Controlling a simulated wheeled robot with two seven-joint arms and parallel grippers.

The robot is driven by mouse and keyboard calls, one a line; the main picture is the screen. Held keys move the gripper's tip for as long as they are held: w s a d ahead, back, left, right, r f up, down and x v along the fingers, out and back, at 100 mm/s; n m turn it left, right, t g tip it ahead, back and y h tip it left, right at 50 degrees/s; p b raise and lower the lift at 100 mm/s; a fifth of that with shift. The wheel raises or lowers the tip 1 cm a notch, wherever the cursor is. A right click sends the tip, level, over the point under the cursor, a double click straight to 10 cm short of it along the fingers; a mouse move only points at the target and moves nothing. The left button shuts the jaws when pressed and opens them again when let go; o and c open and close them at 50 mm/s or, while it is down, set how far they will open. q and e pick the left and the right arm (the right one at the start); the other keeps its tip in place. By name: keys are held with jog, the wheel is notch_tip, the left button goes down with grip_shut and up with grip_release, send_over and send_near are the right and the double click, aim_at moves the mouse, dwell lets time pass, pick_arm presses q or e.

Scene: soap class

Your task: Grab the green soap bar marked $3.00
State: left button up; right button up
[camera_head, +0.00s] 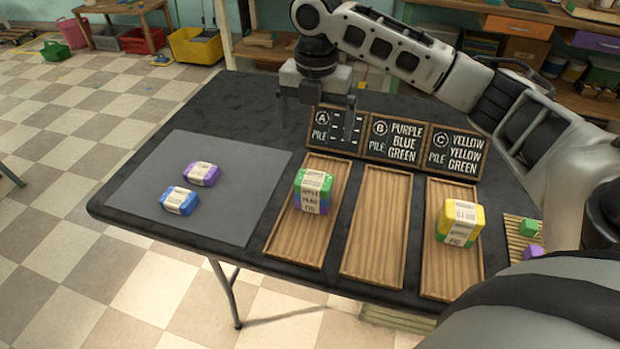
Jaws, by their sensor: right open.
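A stack of wrapped soap bars stands on the left wooden tray (286,240). Its top bar is a green soap bar (314,179) with a white label; purple and blue show below it. I cannot read a $3.00 mark on it. On the right tray (448,283) a yellow soap bar (461,214) tops another stack, with green low in it. My right gripper (317,118) is open and empty, fingers pointing down, beyond the left stack and in front of sign A, partly covering it. My left gripper is out of view.
The middle tray (374,232) is empty. A purple soap bar (201,173) and a blue soap bar (179,201) lie on a grey mat (232,207). Signs A, B (396,142) and C (455,154) stand behind the trays. Small green and purple blocks (531,228) sit at the right edge.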

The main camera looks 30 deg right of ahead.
send_over(314, 178)
jog(key=f, duration=0.8)
jog(key=shift+s+a+f, duration=0.1)
jog(key=shift+s+f, duration=0.15)
jog(key=shift+s, duration=0.05)
jog(key=shift+w+f, duration=0.15)
jog(key=shift+f, duration=1.45)
jog(key=shift+w+f, duration=0.1)
jog(key=shift+f, duration=1.45)
jog(key=c, duration=1.1)
